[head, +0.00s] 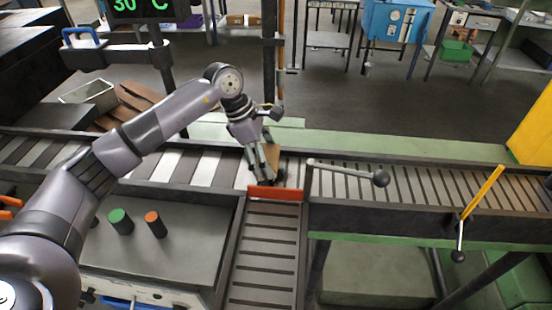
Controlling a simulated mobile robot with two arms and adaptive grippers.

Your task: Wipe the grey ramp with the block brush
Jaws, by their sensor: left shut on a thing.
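The grey ramp (264,254) is a slatted chute running down toward me from the conveyor, at the lower middle of the head view. A red bar (275,193) lies across its top end. My left gripper (266,172) reaches down over the conveyor just behind the red bar. It is shut on a small tan block, which seems to be the block brush (272,154). The fingers partly hide the brush, and its underside cannot be made out. I cannot tell whether it touches the surface below. My right gripper is not in view.
The roller conveyor (430,186) crosses the view. A yellow lever (482,193) stands farther right. On the left, a grey cabinet top carries green (120,221) and orange (156,224) buttons.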

